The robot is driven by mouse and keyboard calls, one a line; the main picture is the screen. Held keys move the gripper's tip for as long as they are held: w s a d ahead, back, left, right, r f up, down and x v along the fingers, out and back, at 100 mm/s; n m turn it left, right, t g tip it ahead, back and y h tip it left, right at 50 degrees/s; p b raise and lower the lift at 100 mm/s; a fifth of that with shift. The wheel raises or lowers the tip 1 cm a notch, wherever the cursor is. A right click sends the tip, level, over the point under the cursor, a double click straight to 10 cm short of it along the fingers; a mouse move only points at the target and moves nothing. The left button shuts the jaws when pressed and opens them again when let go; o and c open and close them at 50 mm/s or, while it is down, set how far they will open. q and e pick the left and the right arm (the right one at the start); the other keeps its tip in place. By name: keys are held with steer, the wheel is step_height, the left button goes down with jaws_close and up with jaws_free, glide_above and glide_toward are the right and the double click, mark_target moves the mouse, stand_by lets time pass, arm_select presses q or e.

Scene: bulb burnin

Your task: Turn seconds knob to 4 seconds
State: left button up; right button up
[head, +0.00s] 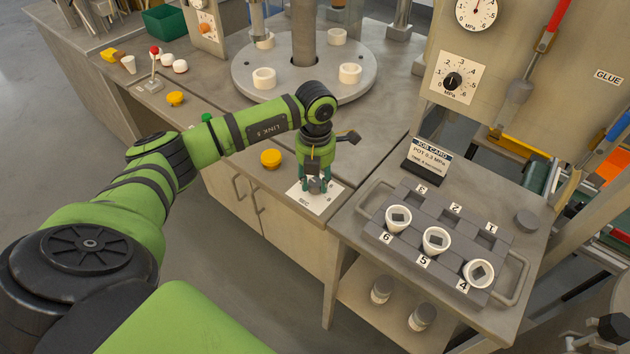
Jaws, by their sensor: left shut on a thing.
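My left gripper (318,186) points down over a white dial plate (322,205) on the near edge of the bench. The gripper is shut on the seconds knob at the plate's middle. The fingers hide the knob and its pointer, so its setting cannot be read. A job card (430,152) stands on the side table to the right, with a line that appears to say 4 seconds.
A grey tray (408,253) with numbered places holds white cups with dark square pieces. A pressure dial with a black knob (453,81) is on the panel at upper right. A yellow button (271,159) is left of the gripper, and a round turntable (340,88) stands behind.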

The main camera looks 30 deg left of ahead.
arm_select(q)
steer(key=m+b, duration=0.4)
steer(key=m, duration=0.1)
steer(key=shift+w, duration=0.2)
steer(key=shift+d+r+m+b, duration=0.15)
steer(key=shift+m+b, duration=1.15)
steer(key=shift+m, duration=1.1)
steer(key=o, duration=0.9)
steer(key=shift+o, duration=1.2)
steer(key=shift+s, duration=0.1)
